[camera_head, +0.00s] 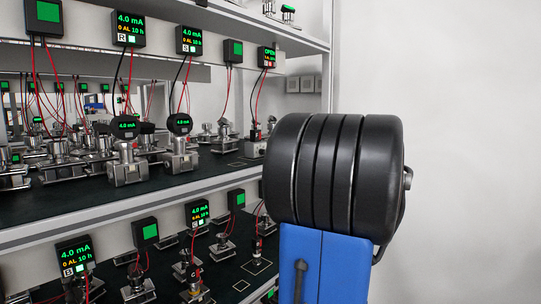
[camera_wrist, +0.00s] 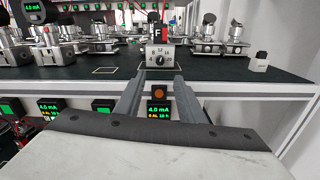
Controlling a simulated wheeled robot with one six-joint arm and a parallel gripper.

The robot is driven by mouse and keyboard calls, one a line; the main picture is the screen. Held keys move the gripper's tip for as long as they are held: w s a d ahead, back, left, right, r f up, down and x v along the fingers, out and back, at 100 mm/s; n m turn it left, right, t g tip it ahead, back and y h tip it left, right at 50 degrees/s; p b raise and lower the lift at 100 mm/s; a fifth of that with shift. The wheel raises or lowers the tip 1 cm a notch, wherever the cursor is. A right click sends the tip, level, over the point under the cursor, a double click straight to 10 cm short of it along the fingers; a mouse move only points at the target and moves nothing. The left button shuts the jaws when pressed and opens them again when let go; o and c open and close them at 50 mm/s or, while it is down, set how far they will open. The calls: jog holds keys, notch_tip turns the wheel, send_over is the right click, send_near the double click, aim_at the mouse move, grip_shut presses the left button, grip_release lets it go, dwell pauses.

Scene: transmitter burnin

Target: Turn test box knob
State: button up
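The test box (camera_wrist: 160,53) is a small pale box near the front of the dark shelf in the wrist view. Its front face carries numbers around a small dark knob (camera_wrist: 160,61). The knob's pointer direction is too small to tell. My gripper (camera_wrist: 159,79) is open, its two grey fingers apart and pointing toward the box. Nothing is held between them. The knob appears just beyond the fingertips, roughly centred between them; I see no contact. In the head view the test box (camera_head: 255,149) is partly hidden by my arm, and my gripper is not visible there.
Several metal transmitters (camera_head: 128,166) with wires stand on the dark shelf (camera_wrist: 60,76) left of the box. A small white block (camera_wrist: 259,61) stands on the right. A red-lit display (camera_head: 267,57) reads OPEN; others show 4.0 mA. The shelf's front edge (camera_wrist: 235,90) runs below the box.

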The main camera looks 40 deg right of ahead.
jog(key=w, duration=0.7)
jog(key=w+a, duration=0.1)
jog(key=w, duration=0.3)
jog(key=shift+c, duration=0.6)
grip_shut()
